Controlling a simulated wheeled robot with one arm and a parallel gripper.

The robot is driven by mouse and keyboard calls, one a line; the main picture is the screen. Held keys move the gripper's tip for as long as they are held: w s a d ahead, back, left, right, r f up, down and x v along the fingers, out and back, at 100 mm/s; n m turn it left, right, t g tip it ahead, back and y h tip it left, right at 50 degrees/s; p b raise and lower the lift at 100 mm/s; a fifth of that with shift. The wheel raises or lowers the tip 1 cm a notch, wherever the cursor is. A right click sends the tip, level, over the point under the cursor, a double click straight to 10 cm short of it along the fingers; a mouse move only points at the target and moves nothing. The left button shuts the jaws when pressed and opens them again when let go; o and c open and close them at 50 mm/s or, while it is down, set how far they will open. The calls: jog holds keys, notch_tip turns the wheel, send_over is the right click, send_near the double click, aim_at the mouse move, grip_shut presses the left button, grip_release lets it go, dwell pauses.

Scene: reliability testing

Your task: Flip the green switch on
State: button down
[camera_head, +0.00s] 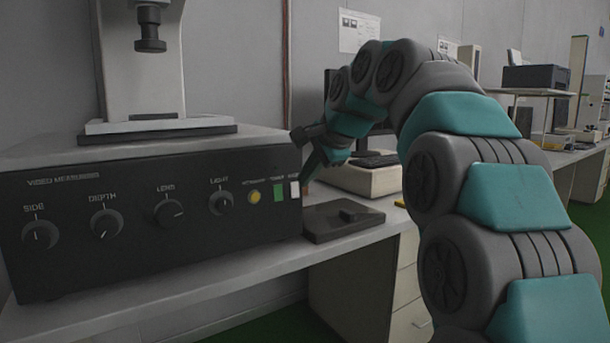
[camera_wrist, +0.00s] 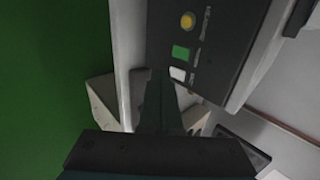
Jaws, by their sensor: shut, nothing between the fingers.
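The green switch (camera_head: 279,193) is on the right end of the black control box's (camera_head: 130,252) front panel, between a yellow round button (camera_head: 254,196) and a white switch (camera_head: 295,189). In the wrist view the green switch (camera_wrist: 181,53) shows above the fingertips. My gripper (camera_head: 306,180) is shut and empty, just right of the white switch in the head view. In the wrist view its fingers (camera_wrist: 163,75) point up toward the panel, close to the white switch (camera_wrist: 178,73). I cannot tell whether the fingertips touch the panel. The switch's on or off position is unclear.
Several knobs (camera_head: 169,212) line the panel to the left. A microscope-like stand (camera_head: 140,60) sits on the box. A dark flat pad (camera_head: 343,221) lies on the table (camera_head: 210,275) right of the box. A beige unit (camera_head: 362,178) stands behind my gripper.

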aim_at(279, 199)
jog(key=w+a+f, duration=0.1)
jog(key=w+f, duration=0.1)
jog(key=w+a+f, duration=0.2)
jog(key=w, duration=0.1)
jog(key=w+a+f, duration=0.2)
jog(key=w, duration=0.1)
jog(key=shift+a+p, duration=0.15)
jog(key=shift+p, duration=0.25)
jog(key=shift+f, duration=0.15)
jog(key=shift+f, duration=0.1)
jog(key=shift+r, duration=0.2)
